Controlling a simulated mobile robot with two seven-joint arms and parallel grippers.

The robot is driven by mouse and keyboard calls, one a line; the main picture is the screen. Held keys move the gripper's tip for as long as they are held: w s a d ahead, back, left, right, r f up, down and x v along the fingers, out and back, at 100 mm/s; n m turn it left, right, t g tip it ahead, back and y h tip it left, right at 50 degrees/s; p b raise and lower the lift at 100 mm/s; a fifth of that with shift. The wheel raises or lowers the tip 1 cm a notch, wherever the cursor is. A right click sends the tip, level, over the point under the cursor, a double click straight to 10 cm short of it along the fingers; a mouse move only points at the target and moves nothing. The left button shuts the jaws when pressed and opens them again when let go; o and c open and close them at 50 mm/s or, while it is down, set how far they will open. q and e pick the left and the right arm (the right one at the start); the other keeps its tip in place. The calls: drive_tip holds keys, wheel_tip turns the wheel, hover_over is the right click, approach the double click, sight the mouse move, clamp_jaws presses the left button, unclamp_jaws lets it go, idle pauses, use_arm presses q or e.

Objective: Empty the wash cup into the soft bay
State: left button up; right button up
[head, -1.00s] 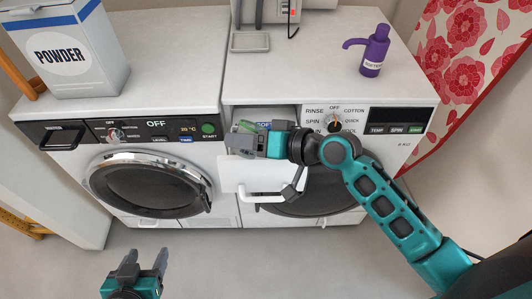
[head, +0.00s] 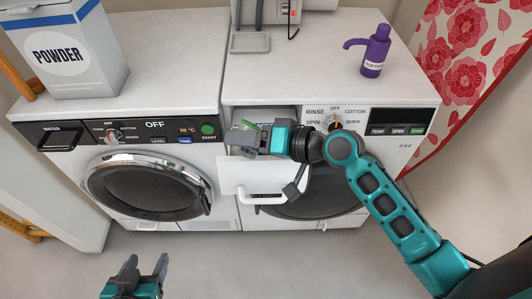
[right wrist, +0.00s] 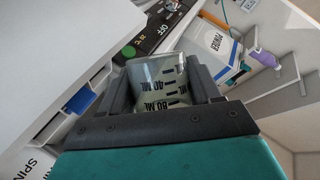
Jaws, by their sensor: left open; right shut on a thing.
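The wash cup (right wrist: 160,82) is clear with dark ML marks. It sits between the fingers of my right gripper (right wrist: 165,100), which is shut on it. In the head view the gripper (head: 243,139) and the greenish cup (head: 246,125) are over the open drawer (head: 250,176) of the right washer. A blue part with lettering (head: 263,125) shows behind the gripper, mostly hidden; a blue part (right wrist: 81,103) also shows in the drawer in the right wrist view. I cannot tell the cup's contents or exact tilt. My left gripper (head: 145,264) is open and empty, low at the left.
A purple softener bottle (head: 375,52) stands on the right washer. A powder box (head: 68,55) stands on the left washer (head: 170,80). The drawer's white handle (head: 265,198) sticks out in front. Floor space in front of the washers is clear.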

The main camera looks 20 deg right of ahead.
drive_tip(key=shift+w+r+m+y, duration=0.1)
drive_tip(key=shift+r+m+y, duration=0.35)
drive_tip(key=shift+m, duration=0.35)
idle(0.5)
drive_tip(key=shift+d+r+m+g+y+b, duration=0.25)
drive_tip(key=shift+r+m+y+b, duration=0.2)
drive_tip(key=shift+m, duration=0.25)
idle(1.4)
drive_tip(key=shift+w+f, duration=0.15)
drive_tip(key=shift+f, duration=0.05)
idle(0.3)
drive_tip(key=shift+w+d+f+m+y+b, duration=0.2)
drive_tip(key=shift+d+f+m+y+b, duration=0.15)
drive_tip(key=shift+m+b, duration=0.4)
idle(0.5)
drive_tip(key=shift+r, duration=0.1)
idle(0.3)
drive_tip(key=shift+d+r+m+y, duration=0.1)
drive_tip(key=shift+m+y, duration=0.15)
drive_tip(key=shift+w+r+m, duration=0.1)
drive_tip(key=shift+m, duration=0.2)
idle(0.6)
